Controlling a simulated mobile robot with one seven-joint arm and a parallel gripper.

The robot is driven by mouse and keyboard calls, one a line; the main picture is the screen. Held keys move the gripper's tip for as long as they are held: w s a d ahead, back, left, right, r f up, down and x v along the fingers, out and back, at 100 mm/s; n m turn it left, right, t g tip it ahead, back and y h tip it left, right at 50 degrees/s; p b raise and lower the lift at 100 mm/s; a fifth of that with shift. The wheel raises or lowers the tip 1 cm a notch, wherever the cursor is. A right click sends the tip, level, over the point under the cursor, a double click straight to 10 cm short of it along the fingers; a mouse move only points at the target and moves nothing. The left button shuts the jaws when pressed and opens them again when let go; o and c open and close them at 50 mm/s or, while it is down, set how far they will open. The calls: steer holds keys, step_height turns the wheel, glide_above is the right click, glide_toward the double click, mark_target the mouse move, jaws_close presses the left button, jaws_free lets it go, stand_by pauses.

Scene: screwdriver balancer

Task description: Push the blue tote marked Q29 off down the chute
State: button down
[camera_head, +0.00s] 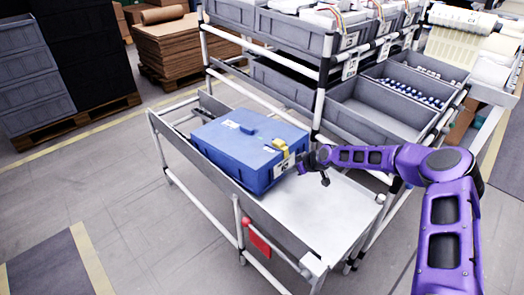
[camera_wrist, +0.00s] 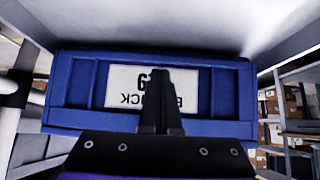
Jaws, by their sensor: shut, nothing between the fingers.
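The blue tote (camera_head: 250,150) sits lidded on the metal chute (camera_head: 325,215), towards its left part. It has a yellow tag (camera_head: 281,146) on its near right top edge and a white label on its right end. My gripper (camera_head: 316,160) is at that right end, low over the chute bed. In the wrist view the tote (camera_wrist: 225,95) fills the middle, its label upside down and partly hidden by my shut fingers (camera_wrist: 160,100), so Q29 cannot be fully read. Nothing is between the fingers. I cannot tell whether they touch the tote.
A rack with grey bins (camera_head: 375,110) stands right behind the chute. The chute has raised side rails and a red tag (camera_head: 260,244) on its front. Its bed is bare right of the tote. Stacked cardboard (camera_head: 180,45) and grey crates (camera_head: 35,80) stand at the back left.

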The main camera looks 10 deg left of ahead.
mark_target(284, 154)
steer(key=w+a, duration=0.1)
steer(key=a, duration=0.1)
steer(key=w+a, duration=0.2)
steer(key=a, duration=0.1)
steer(key=w+a, duration=0.1)
steer(key=a, duration=0.1)
steer(key=shift+w+a+r, duration=0.15)
steer(key=shift+w+r, duration=0.05)
steer(key=shift+w, duration=0.15)
steer(key=shift+p+v, duration=1.35)
steer(key=shift+v, duration=0.8)
steer(key=shift+p+v, duration=0.7)
steer(key=shift+v, duration=0.8)
steer(key=shift+f, duration=0.15)
